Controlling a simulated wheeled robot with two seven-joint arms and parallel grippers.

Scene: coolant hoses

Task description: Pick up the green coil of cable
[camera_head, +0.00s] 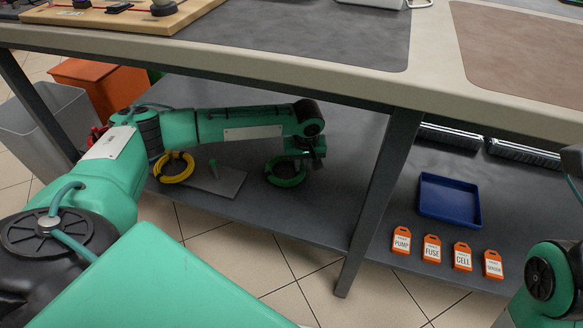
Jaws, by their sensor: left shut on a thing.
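The green coil of cable (285,183) is at the lower shelf under the bench, near the middle of the camera_head view. My left arm reaches in under the bench top, and my left gripper (299,165) is at the coil's upper right side, shut on it. The fingertips are small and partly hidden by the wrist and the coil. I cannot tell whether the coil still touches the shelf. My right arm shows at the lower right edge, but its gripper is out of view.
A yellow coil (175,179) lies left on the lower shelf (330,215), beside a grey plate (228,184) with a short green peg. A table leg (378,205) stands right of the green coil. Beyond it are a blue tray (449,199) and several orange tags (432,248).

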